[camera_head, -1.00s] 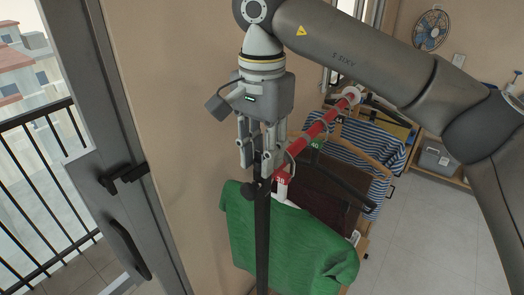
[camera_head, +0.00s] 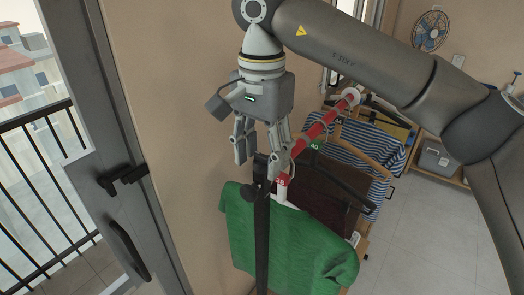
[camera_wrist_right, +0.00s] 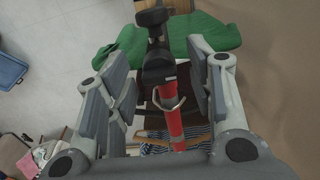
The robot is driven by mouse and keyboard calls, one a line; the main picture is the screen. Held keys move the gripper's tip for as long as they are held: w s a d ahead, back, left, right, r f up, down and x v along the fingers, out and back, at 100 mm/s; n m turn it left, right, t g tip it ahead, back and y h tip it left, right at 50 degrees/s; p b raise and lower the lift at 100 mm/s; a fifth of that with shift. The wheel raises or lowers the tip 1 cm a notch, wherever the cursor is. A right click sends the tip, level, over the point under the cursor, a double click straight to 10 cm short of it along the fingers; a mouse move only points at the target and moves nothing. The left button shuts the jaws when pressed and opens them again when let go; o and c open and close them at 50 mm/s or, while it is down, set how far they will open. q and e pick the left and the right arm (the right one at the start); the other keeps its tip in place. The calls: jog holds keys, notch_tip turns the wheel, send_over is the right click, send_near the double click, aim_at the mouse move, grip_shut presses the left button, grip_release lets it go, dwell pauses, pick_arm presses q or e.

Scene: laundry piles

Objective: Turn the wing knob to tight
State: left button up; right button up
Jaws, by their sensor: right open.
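A dark knob (camera_head: 248,190) sticks out from the side of the black post (camera_head: 262,235) of a clothes rack, near its top. I take it for the wing knob; its wings and any tight mark are too small to tell. In the right wrist view the black knob (camera_wrist_right: 152,16) lies beyond the fingertips, past a black clamp (camera_wrist_right: 158,64) on the red rail (camera_wrist_right: 172,115). My right gripper (camera_head: 259,165) is open and empty, its fingers spread to either side of the post's top, above the knob. My left gripper is not in view.
A striped garment (camera_head: 350,150) and hangers sit further along the rail. A wall stands close behind; a glass door with a black handle (camera_head: 128,250) is at left. Floor is free at the right.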

aim_at(262, 154)
notch_tip(262, 154, up, 12)
dwell(0.5)
